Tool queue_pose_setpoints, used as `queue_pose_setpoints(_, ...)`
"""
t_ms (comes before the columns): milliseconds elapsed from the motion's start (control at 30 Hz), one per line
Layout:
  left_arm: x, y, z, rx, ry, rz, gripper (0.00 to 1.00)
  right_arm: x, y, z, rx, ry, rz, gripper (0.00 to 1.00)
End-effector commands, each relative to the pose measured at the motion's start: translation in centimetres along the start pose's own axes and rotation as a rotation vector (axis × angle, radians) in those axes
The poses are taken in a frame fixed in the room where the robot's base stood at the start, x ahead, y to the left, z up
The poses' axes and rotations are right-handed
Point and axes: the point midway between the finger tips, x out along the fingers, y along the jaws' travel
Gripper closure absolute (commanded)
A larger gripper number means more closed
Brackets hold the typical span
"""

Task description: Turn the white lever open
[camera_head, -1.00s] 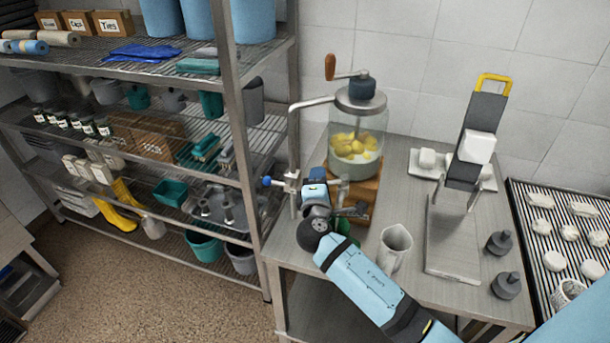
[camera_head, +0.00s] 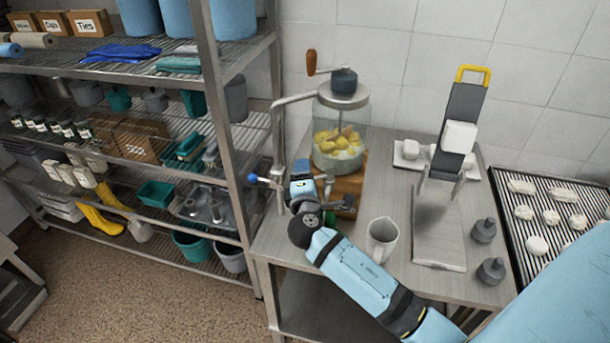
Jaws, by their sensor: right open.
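A pale lever (camera_head: 265,181) with a blue ball at its left end juts sideways from the upright metal pipe (camera_head: 281,160), beside the glass jar. My right arm comes in from the lower right, and my right gripper (camera_head: 301,175) is open just right of the pipe, close to the lever's pivot. The ball end lies clear of it on the far side of the pipe. The fingertips are small and partly hidden, so I cannot tell whether they touch anything. My left gripper is not in view.
The glass jar (camera_head: 352,135) of yellow fruit with a crank stands on a wooden block behind my gripper. A grey pitcher (camera_head: 381,240) stands right of my forearm. A slicer (camera_head: 455,130) and dark weights are further right. A wire shelf (camera_head: 226,120) stands close left.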

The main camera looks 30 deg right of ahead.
Motion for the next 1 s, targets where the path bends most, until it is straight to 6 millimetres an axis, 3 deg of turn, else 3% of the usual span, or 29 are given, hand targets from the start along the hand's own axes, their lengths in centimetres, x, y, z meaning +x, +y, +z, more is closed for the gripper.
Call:
queue_pose_setpoints(167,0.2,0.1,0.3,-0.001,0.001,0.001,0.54,-1.3,-0.3,-0.1,-0.001,0.001,-0.002,0.43)
queue_pose_setpoints(500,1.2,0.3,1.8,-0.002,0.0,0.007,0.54,-8.7,-0.4,-0.1,0.002,0.001,-0.004,0.43)
queue_pose_setpoints(700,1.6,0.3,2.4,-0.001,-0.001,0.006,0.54,-12.2,-0.2,-0.1,0.001,0.001,-0.002,0.43)
queue_pose_setpoints(1000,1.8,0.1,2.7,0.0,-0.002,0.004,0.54,-13.8,0.0,0.1,0.0,-0.001,0.0,0.43)
